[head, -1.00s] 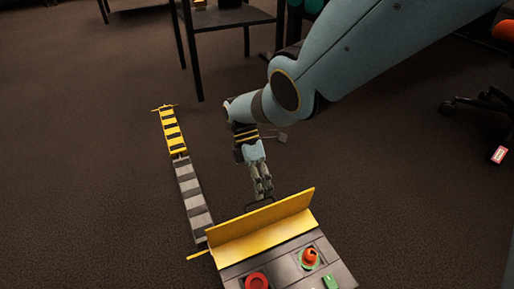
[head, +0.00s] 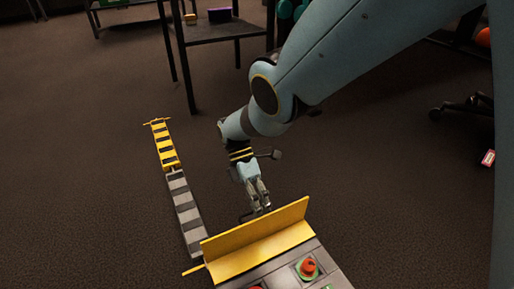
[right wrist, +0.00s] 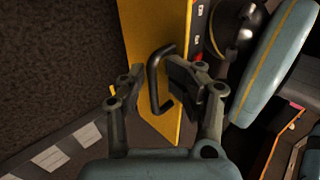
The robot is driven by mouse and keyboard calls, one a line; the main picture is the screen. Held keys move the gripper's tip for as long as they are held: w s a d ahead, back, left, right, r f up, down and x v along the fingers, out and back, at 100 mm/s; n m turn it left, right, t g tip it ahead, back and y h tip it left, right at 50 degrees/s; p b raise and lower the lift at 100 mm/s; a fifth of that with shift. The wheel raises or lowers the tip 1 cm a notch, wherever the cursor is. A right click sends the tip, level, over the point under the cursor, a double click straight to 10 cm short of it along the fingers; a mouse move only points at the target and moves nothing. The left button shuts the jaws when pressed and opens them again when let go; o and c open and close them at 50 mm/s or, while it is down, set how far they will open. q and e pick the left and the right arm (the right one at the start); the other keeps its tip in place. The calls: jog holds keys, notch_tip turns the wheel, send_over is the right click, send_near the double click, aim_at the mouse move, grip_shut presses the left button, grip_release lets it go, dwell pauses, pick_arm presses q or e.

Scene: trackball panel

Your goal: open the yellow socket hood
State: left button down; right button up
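The yellow socket hood (head: 262,241) stands tilted up at the far edge of the dark panel in the head view. In the right wrist view its yellow plate (right wrist: 150,30) carries a black bar handle (right wrist: 155,88). My right gripper (head: 261,209) is just behind the hood's raised edge, pointing down. In the right wrist view the right gripper (right wrist: 155,78) has its fingers apart, one on each side of the handle; I cannot tell if they touch it. My left gripper is not in view.
The panel (head: 338,277) bears a red-orange trackball or knob (head: 307,268) in a green ring. A striped yellow and grey strip (head: 178,190) lies on the floor to the left. A dark table (head: 215,32) stands behind.

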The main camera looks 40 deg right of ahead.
jog(key=v, duration=0.7)
jog(key=shift+w+r, duration=0.25)
jog(key=shift+w, duration=0.05)
jog(key=shift+d, duration=0.2)
